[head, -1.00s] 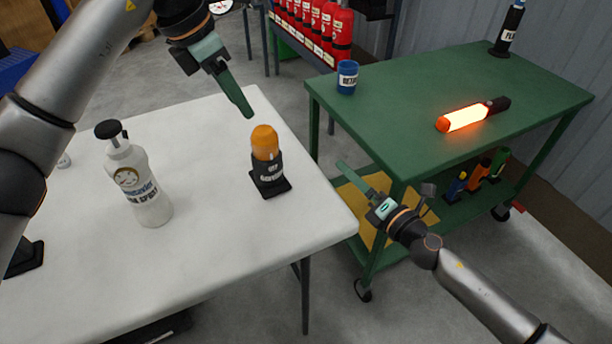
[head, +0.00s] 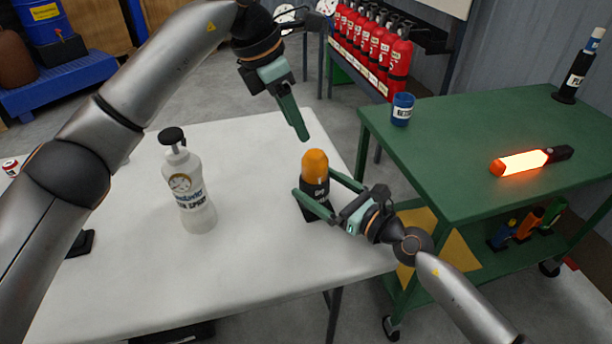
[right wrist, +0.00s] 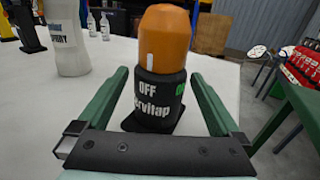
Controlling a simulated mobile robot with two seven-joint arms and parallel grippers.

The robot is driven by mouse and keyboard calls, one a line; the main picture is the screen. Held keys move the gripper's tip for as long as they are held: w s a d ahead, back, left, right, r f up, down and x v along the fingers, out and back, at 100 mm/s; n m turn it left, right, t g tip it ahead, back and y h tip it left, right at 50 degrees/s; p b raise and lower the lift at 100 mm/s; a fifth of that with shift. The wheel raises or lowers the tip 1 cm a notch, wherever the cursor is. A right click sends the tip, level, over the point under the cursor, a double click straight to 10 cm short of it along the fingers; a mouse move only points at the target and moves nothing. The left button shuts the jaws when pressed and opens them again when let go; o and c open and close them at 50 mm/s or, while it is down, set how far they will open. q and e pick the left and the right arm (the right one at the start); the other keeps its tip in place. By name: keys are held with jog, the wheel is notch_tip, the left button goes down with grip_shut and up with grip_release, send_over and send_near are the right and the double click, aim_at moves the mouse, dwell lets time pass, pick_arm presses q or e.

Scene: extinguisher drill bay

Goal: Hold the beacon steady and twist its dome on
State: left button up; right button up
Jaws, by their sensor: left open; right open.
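The beacon has a black body (head: 314,190) with an orange dome (head: 315,164) on top, and stands upright on the white table (head: 250,262). In the right wrist view the dome (right wrist: 165,38) sits on the body (right wrist: 155,98), which shows "OFF" lettering. My right gripper (head: 313,190) is open, low over the table, with one finger on each side of the body; whether either finger touches it I cannot tell. In the right wrist view its fingers (right wrist: 157,85) flank the body with gaps. My left gripper (head: 302,132) is above and just behind the dome, empty.
A white spray bottle (head: 188,190) stands left of the beacon. The green cart (head: 465,130) to the right carries a blue cup (head: 402,110), a glowing baton (head: 525,162) and a black bottle (head: 578,72). Red extinguishers (head: 375,45) stand behind. The table's front is clear.

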aim_at(310, 154)
jog(key=shift+x, duration=2.3)
grip_shut()
pick_arm(q)
jog(key=shift+o, duration=1.4)
jog(key=shift+a, duration=0.1)
jog(key=o, duration=0.4)
jog(key=shift+w+a+r+m+g+h, duration=0.1)
jog(key=shift+w+a+m+g+h, duration=0.05)
jog(key=shift+m, duration=0.45)
jog(key=shift+w+a+r+m+g+h, duration=0.1)
jog(key=shift+w+m+g+h, duration=0.05)
jog(key=shift+m, duration=0.45)
jog(key=shift+o, duration=0.2)
jog(key=x, duration=1.2)
